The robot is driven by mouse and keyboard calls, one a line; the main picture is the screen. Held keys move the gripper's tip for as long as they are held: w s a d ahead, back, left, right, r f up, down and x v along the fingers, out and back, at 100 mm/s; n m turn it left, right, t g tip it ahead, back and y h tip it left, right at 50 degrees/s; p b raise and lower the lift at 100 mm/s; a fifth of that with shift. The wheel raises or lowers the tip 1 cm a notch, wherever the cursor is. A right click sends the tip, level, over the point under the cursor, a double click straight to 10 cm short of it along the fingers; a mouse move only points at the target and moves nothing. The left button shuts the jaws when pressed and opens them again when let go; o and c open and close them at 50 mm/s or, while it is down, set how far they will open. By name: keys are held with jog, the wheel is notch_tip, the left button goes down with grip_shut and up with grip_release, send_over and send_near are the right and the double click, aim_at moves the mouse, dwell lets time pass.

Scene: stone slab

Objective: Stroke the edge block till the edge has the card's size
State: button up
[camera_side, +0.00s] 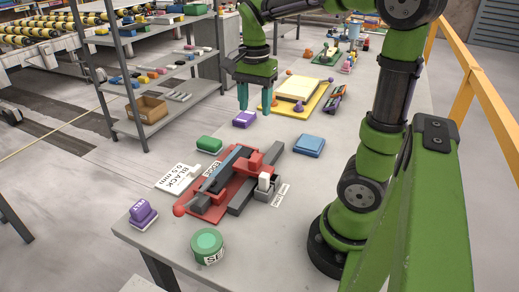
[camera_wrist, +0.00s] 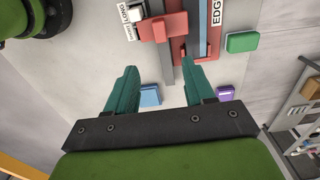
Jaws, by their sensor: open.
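A red fixture (camera_side: 190,206) with dark grey bars lies on the stone slab; a label on it reads EDGE. It also shows at the top of the wrist view (camera_wrist: 168,26). A white card (camera_side: 177,179) beside it reads BLACK 0.5 mm. Small blocks lie around: green (camera_side: 209,145), blue (camera_side: 309,146), purple (camera_side: 244,119), and another purple one (camera_side: 143,216) with lettering. I cannot tell which, if any, is the edge block. My gripper (camera_side: 254,108) is open and empty, pointing down above the slab near the far purple block. Its fingers show apart in the wrist view (camera_wrist: 160,68).
A round green tin (camera_side: 207,244) stands near the front edge. A small white piece (camera_side: 264,182) with a label sits at the fixture's right end. A yellow tray (camera_side: 310,104) lies behind. A metal shelf (camera_side: 160,75) stands left of the slab. Bare slab lies around the blue block.

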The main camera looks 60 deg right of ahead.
aim_at(255, 157)
jog(key=shift+f, duration=0.1)
notch_tip(255, 157, down, 17)
jog(key=shift+r, duration=0.1)
dwell(0.6)
grip_shut()
